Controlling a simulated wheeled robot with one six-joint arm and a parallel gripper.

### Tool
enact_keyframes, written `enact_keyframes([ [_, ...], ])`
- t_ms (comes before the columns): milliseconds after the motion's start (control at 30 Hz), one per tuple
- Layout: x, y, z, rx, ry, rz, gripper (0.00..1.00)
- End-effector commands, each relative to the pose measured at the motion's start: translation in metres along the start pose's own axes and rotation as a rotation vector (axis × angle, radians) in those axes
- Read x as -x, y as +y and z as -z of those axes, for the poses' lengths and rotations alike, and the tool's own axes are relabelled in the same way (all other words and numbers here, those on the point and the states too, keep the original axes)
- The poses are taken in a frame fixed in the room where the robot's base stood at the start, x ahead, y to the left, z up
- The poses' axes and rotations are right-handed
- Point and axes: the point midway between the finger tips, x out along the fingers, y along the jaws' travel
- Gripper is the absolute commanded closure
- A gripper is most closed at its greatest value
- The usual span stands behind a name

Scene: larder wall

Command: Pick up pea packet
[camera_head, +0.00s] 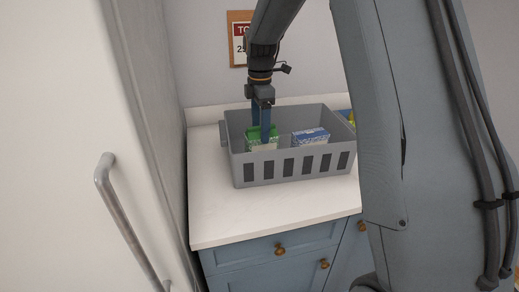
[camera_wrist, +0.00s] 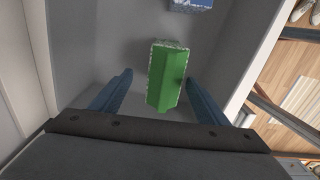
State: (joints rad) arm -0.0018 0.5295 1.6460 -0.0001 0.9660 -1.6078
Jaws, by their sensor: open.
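A green packet (camera_head: 262,134), likely the pea packet, stands inside a grey slotted basket (camera_head: 290,168) on the counter. The packet's lower part is hidden by the basket wall in the head view.
A blue and white box (camera_head: 310,138) stands in the right part of the basket; its edge shows in the wrist view (camera_wrist: 190,5). The basket walls surround my fingers. A white door with a metal handle (camera_head: 125,220) is at the left. The white counter (camera_head: 270,212) is clear in front.

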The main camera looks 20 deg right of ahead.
Motion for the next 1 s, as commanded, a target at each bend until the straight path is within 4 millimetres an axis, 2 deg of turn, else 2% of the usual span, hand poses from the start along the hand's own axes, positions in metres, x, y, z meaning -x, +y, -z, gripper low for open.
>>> enact_keyframes([
  [367, -0.033, -0.005, -0.002, -0.002, 0.000, 0.003, 0.31],
  [633, -0.069, -0.010, -0.001, 0.000, 0.000, 0.003, 0.31],
  [800, -0.077, -0.009, -0.001, 0.000, 0.000, 0.001, 0.31],
  [967, -0.077, -0.009, -0.001, -0.001, 0.000, 0.000, 0.31],
  [1000, -0.077, -0.009, -0.001, -0.001, 0.000, 0.000, 0.35],
])
